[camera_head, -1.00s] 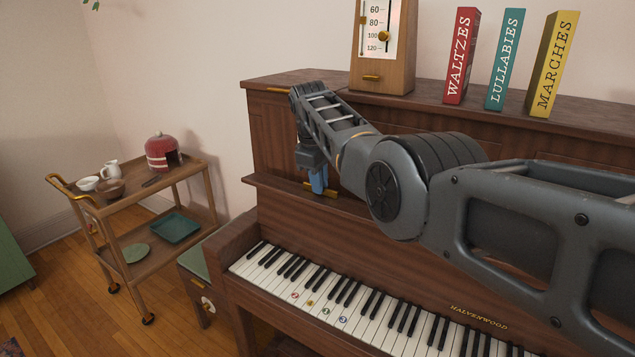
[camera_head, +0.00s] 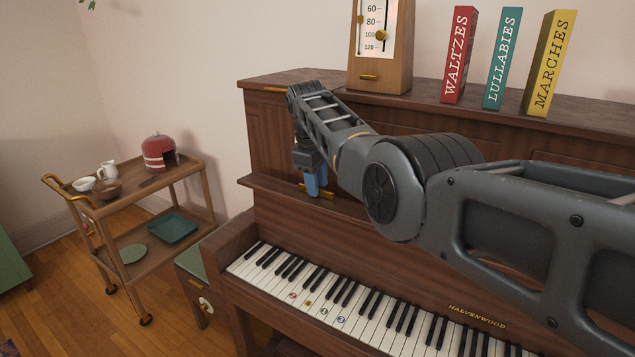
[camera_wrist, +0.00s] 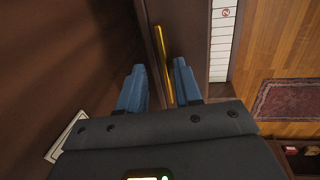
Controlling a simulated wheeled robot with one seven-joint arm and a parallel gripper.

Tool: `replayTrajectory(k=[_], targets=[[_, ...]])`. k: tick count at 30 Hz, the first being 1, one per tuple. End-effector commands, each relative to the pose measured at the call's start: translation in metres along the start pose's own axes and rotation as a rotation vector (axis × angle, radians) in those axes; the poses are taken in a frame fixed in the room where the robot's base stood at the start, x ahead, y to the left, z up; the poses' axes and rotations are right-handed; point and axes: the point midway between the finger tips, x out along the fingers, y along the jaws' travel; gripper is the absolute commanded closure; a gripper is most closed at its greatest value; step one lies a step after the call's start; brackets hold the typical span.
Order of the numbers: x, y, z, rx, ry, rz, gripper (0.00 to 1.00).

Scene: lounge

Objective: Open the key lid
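The piano's key lid (camera_head: 370,250) is the wooden panel standing raised behind the keys in the head view. The keys (camera_head: 345,305) are exposed below it. A brass handle (camera_head: 325,194) is on the ledge at the panel's top edge. It also shows in the wrist view as a long gold bar (camera_wrist: 163,62). My gripper (camera_head: 316,186) points down at this handle. In the wrist view its blue fingers (camera_wrist: 160,75) stand apart, one on each side of the bar, with gaps visible. Fingertip contact with the wood cannot be told.
A metronome (camera_head: 381,60) and three upright books, red (camera_head: 460,55), teal (camera_head: 502,58) and yellow (camera_head: 550,62), stand on the piano top. A wooden trolley (camera_head: 150,185) with dishes is at left. A green-topped bench (camera_head: 190,262) is beside the piano. Floor lies open at left.

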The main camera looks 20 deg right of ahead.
Motion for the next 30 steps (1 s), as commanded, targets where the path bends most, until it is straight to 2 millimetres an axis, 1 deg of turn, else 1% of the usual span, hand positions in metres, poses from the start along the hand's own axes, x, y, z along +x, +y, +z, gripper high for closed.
replayTrajectory(k=[9, 12, 15, 20, 30], targets=[[-0.048, 0.001, -0.001, 0.000, 0.003, 0.004, 0.66], [-0.061, 0.001, 0.000, 0.001, 0.002, 0.003, 0.66], [-0.069, 0.001, 0.000, 0.001, 0.001, 0.002, 0.66], [-0.075, 0.001, 0.001, 0.001, 0.000, 0.001, 0.66], [-0.075, 0.001, 0.001, 0.001, 0.000, 0.001, 0.66]])
